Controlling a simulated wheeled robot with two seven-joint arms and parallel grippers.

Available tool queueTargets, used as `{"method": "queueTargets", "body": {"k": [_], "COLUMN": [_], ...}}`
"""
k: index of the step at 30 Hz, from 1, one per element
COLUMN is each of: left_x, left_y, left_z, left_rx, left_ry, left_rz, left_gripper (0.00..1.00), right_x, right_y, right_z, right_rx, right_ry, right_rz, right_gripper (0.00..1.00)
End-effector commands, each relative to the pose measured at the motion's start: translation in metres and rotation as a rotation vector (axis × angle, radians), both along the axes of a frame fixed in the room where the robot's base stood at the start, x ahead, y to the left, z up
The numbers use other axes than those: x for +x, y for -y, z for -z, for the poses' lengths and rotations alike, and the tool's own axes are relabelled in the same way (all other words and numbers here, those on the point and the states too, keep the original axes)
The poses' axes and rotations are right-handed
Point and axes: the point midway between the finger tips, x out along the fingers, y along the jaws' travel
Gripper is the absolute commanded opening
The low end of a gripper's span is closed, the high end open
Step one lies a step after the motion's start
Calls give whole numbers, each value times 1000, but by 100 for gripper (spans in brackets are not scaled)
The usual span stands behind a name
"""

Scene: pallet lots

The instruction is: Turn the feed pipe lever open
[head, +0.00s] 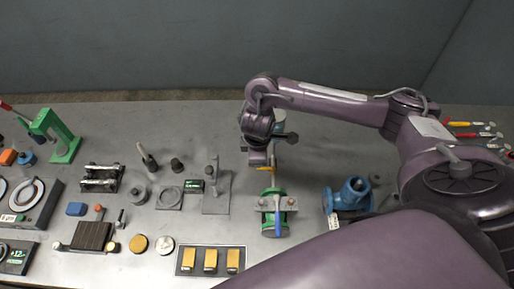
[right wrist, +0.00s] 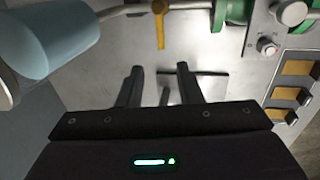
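A small yellow lever (head: 268,169) shows just beside my right gripper in the head view. In the right wrist view the yellow lever (right wrist: 159,25) hangs from a grey pipe (right wrist: 188,6), ahead of the fingers and apart from them. A green-flanged valve (head: 272,192) with a blue lever (head: 278,222) stands nearer in the head view. I cannot tell which lever is the feed pipe's. My right gripper (right wrist: 158,70) is open, with nothing gripped between its two dark fingers. My right arm and wrist hide part of the pipe in the head view. My left gripper is not in view.
A blue flanged fitting (head: 350,195) stands right of the valve. A panel with yellow switches (head: 210,261) lies at the front. A grey stand (head: 215,188) is to the left. A pale blue cylinder (right wrist: 62,35) is close at left in the wrist view.

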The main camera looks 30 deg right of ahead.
Motion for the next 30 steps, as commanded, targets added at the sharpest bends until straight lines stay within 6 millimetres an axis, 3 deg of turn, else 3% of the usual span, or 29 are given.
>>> {"method": "queueTargets", "body": {"k": [4, 24, 30], "left_x": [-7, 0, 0], "left_y": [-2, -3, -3], "left_z": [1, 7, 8], "left_rx": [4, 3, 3], "left_ry": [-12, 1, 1], "left_rz": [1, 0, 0], "left_gripper": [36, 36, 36], "right_x": [1, 11, 12], "right_y": [-1, 8, 8], "right_z": [8, 71, 77], "right_rx": [3, 1, 0], "right_ry": [-2, -4, -2], "right_rz": [0, 2, 1], "right_gripper": [32, 32, 32]}}
